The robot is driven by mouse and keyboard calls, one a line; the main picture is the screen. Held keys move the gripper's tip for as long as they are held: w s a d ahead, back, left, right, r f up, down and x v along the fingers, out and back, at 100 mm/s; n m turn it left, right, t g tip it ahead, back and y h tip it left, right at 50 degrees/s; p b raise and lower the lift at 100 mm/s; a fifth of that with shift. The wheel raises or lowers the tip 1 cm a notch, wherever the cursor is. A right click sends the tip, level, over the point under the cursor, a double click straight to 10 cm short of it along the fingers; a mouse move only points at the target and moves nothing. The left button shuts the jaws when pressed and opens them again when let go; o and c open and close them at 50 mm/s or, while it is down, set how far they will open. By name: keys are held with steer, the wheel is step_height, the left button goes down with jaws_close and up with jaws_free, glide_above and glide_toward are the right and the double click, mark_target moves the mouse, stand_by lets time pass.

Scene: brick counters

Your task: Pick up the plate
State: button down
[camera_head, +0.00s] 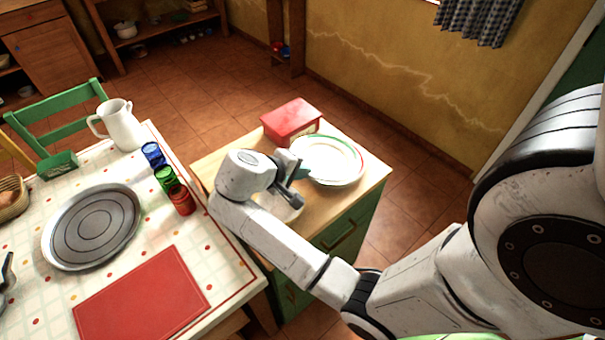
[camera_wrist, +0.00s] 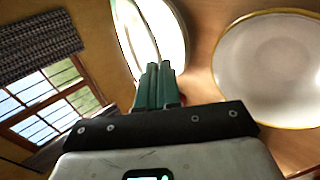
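The plate (camera_head: 327,160) is white with a green and red rim band. It is over the wooden top of the green cabinet, at its far right. My gripper (camera_head: 298,173) is at the plate's left rim. In the wrist view its two green fingers (camera_wrist: 158,68) are close together and overlap the near rim of the plate (camera_wrist: 152,28). They appear shut on that rim, though the contact itself is hidden by the fingers. I cannot tell whether the plate is clear of the cabinet top.
A red-lidded box (camera_head: 291,118) stands just behind the plate. A pale yellow-rimmed dish (camera_wrist: 272,68) lies beside my gripper, mostly under my arm in the head view.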

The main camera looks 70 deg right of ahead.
steer(key=s+a+r+p, duration=0.2)
steer(key=a+r+p, duration=0.4)
steer(key=a, duration=0.4)
steer(key=shift+s+a+p, duration=0.15)
steer(key=shift+a+p, duration=0.1)
steer(key=shift+p, duration=0.3)
steer(key=shift+a, duration=0.1)
